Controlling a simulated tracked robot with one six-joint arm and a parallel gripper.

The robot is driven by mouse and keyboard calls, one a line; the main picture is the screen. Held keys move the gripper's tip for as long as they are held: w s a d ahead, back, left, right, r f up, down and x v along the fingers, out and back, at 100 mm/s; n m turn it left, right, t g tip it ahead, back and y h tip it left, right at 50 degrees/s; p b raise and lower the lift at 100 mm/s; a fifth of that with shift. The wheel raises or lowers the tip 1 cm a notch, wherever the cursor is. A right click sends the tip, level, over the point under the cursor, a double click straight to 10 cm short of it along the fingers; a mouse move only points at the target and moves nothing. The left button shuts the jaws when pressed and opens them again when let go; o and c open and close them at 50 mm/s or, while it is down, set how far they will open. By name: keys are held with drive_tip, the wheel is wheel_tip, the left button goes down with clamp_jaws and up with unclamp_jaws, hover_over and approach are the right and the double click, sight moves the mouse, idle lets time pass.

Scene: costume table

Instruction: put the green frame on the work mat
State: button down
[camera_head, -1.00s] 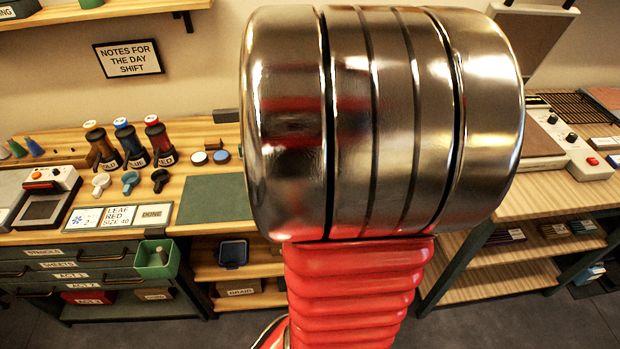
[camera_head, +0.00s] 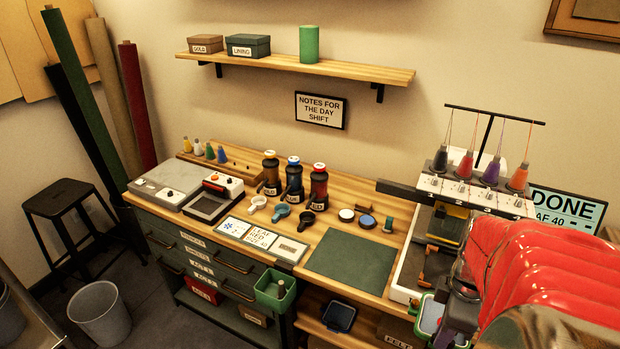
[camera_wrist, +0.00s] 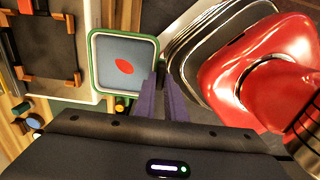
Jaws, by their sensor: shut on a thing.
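The green frame (camera_wrist: 92,70) is a rounded square holding grey-blue cloth with a red oval in its middle. My gripper (camera_wrist: 157,80) is shut on its right edge in the wrist view. In the head view the green frame (camera_head: 430,316) hangs at the lower right, in front of the embroidery machine, with my gripper (camera_head: 446,335) beside it, partly hidden by the arm. The work mat (camera_head: 350,253), a plain dark green rectangle, lies bare on the bench, left of the machine and of the held frame.
The embroidery machine (camera_head: 440,235) with several thread cones stands right of the mat. A green spool (camera_head: 388,224) and round tins (camera_head: 346,215) sit behind the mat. Label cards (camera_head: 262,238) lie to its left. A green bin (camera_head: 275,290) hangs at the bench front.

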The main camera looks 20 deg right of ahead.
idle(0.3)
drive_tip(key=w+a+m, duration=0.2)
drive_tip(key=w+a, duration=0.1)
drive_tip(key=w, duration=0.8)
drive_tip(key=w+a+m, duration=0.2)
drive_tip(key=w, duration=0.9)
drive_tip(key=w+a+f+m, duration=0.2)
drive_tip(key=w+a, duration=0.5)
drive_tip(key=a, duration=0.2)
drive_tip(key=w+a+f+m, duration=0.2)
drive_tip(key=w+a+f, duration=0.1)
drive_tip(key=w+a, duration=0.5)
drive_tip(key=shift+a, duration=0.5)
